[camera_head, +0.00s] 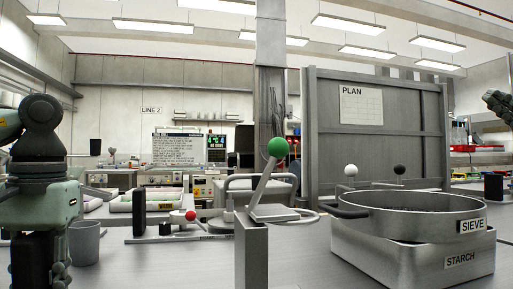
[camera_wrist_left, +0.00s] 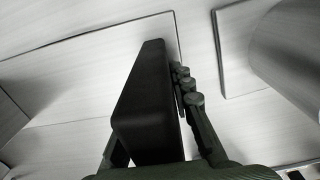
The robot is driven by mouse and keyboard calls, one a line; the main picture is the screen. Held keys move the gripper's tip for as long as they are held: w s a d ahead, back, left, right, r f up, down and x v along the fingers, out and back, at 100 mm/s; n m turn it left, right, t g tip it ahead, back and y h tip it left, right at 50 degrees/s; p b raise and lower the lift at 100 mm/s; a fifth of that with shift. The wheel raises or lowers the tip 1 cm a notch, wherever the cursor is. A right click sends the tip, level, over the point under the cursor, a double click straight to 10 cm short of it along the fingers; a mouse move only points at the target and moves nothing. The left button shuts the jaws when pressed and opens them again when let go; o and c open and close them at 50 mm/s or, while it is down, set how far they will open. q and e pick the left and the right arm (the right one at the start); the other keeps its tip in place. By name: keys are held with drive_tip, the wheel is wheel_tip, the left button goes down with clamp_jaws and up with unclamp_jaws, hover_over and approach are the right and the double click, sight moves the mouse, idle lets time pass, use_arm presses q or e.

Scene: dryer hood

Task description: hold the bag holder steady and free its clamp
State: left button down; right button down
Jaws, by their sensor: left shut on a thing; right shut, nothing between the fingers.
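A grey post (camera_head: 251,255) stands near the front middle, with a tilted lever ending in a green ball (camera_head: 278,147). Further back left is a low fixture with a black upright plate (camera_head: 138,212) and a red-ball lever (camera_head: 191,215). I cannot tell which is the bag holder or its clamp. My left gripper (camera_head: 48,268) is low at the left edge. In the left wrist view its fingers are shut on a dark block (camera_wrist_left: 148,105). My right gripper (camera_head: 497,103) is shut and empty, raised at the right edge, partly cut off and far from both levers.
A grey mug (camera_head: 85,243) stands right of my left gripper. A round sieve pan (camera_head: 415,216) rests on the metal starch box (camera_head: 395,258) at the right. A large panel (camera_head: 378,160) with a plan sheet stands behind. Bare tabletop (camera_head: 180,265) lies between mug and post.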

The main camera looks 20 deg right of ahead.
drive_tip(key=w+a+f+n+g+h, duration=0.1)
drive_tip(key=a+n+h, duration=0.3)
drive_tip(key=a, duration=0.8)
drive_tip(key=w+a+f+n+g+h, duration=0.2)
drive_tip(key=a+f+n+h, duration=0.2)
drive_tip(key=a, duration=0.9)
drive_tip(key=w+a+f+n+g+h, duration=0.1)
drive_tip(key=a+f+n+h, duration=0.2)
drive_tip(key=a, duration=0.9)
drive_tip(key=shift+w+a+n+g+h, duration=0.3)
drive_tip(key=shift+w+n+g+h, duration=0.15)
drive_tip(key=shift+n, duration=0.45)
drive_tip(key=shift+s+a, duration=0.1)
drive_tip(key=shift+a+r, duration=0.2)
